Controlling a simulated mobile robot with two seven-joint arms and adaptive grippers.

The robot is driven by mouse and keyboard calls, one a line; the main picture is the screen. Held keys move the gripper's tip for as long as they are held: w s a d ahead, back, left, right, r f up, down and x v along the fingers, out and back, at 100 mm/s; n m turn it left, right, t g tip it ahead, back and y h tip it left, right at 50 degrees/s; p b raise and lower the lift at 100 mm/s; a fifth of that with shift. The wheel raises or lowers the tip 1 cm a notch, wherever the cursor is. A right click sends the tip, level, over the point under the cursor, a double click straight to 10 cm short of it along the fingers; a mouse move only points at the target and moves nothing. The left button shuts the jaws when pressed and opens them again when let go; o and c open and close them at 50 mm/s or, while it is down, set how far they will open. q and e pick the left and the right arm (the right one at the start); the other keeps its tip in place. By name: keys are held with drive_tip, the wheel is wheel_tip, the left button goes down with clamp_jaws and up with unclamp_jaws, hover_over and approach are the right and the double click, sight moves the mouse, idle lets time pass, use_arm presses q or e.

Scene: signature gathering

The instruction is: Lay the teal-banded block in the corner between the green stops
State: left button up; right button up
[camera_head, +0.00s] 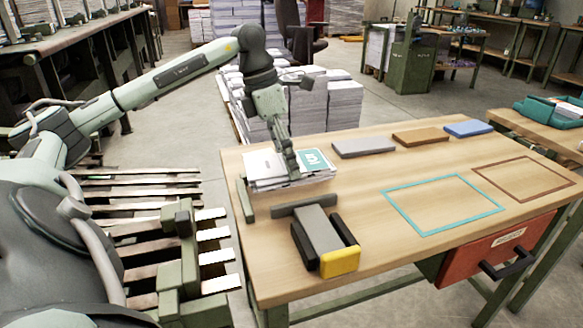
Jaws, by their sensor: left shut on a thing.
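The teal-banded block (262,168) is a white stack of paper with a teal patch on its right part. It is at the back left of the wooden table. My left gripper (291,172) reaches down over its middle and is shut on it. The block is level or nearly so; I cannot tell if its underside touches the table. One green stop (246,201) runs along the table's left edge, close to the block's left side. Another green stop (303,206) lies in front of the block, with a gap between them. My right gripper is not in view.
A grey tool with a yellow end (340,262) stands just in front of the front stop. Grey (364,147), brown (420,137) and blue (468,128) flat blocks lie along the back edge. Teal (428,232) and brown (527,199) outlines mark empty table areas at right.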

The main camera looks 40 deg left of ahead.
sight(276, 158)
use_arm(q)
drive_tip(key=shift+w+d+f, duration=0.15)
drive_tip(key=shift+w+f, duration=0.25)
drive_tip(key=shift+w, duration=0.2)
drive_tip(key=shift+f, duration=1.95)
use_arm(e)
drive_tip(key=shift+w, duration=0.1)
use_arm(q)
drive_tip(key=shift+f, duration=0.1)
drive_tip(key=o, duration=1.4)
drive_tip(key=shift+c, duration=0.2)
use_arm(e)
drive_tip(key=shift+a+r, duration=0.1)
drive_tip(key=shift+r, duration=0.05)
use_arm(q)
drive_tip(key=p+v, duration=0.1)
drive_tip(key=v, duration=1)
drive_tip(key=shift+r, duration=0.2)
drive_tip(key=shift+s+r, duration=0.1)
drive_tip(key=shift+r, duration=0.25)
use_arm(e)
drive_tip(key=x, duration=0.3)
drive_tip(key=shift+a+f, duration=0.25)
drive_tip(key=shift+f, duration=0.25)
